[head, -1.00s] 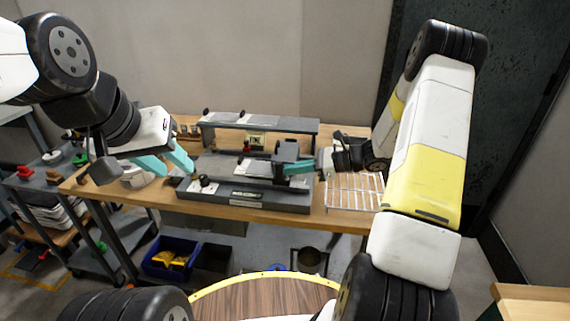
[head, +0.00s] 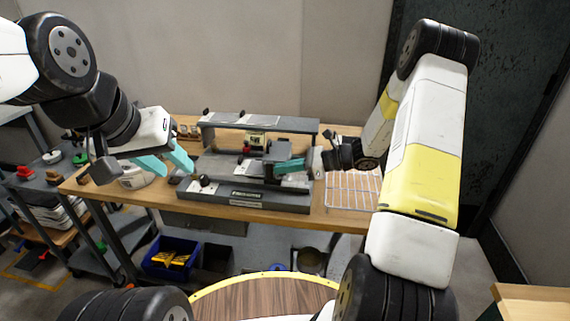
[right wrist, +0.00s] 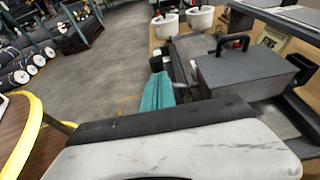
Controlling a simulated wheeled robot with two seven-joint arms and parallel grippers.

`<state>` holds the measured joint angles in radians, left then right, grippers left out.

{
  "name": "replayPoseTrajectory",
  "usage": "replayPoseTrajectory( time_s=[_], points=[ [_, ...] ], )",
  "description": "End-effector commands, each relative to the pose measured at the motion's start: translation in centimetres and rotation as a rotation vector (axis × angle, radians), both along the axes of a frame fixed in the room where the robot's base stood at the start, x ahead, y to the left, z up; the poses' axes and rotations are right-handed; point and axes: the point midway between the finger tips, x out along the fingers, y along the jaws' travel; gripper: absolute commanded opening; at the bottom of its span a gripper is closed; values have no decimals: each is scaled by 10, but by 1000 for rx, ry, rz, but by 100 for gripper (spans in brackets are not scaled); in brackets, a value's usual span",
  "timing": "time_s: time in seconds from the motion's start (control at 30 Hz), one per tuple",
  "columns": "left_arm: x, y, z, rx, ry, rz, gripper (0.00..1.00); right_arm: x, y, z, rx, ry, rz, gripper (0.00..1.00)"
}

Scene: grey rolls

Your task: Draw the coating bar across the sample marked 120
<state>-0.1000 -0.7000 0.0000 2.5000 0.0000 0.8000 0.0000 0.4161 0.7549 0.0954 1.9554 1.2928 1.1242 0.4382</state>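The coating bench (head: 270,202) is a long dark grey base with pale sheets on it. A dark grey block with a black handle, seemingly the coating bar (head: 280,150), stands on its right part; it also shows in the right wrist view (right wrist: 245,75). My right gripper's teal fingers (head: 290,165) look shut together, beside the block's right side; contact is unclear. They also show in the right wrist view (right wrist: 158,92). My left gripper (head: 166,161) is open and empty, left of the bench. A pale marked card (head: 257,138) stands behind; its number is not clearly legible.
A grey raised shelf (head: 285,125) with pale sheets runs behind the bench. A wire rack (head: 352,188) lies at the table's right. A blue bin (head: 168,258) is below the table. A side cart (head: 45,185) stands at left.

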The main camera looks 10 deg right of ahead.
Motion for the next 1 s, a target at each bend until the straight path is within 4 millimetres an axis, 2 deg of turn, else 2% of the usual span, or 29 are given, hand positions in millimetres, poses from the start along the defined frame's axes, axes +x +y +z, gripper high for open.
replayPoseTrajectory(
  time_s=[1.0],
  points=[
    [0, 0, 0, 0, 0, 0, 36, 8, 31, 1, 2, -1, 2, 0]
  ],
)
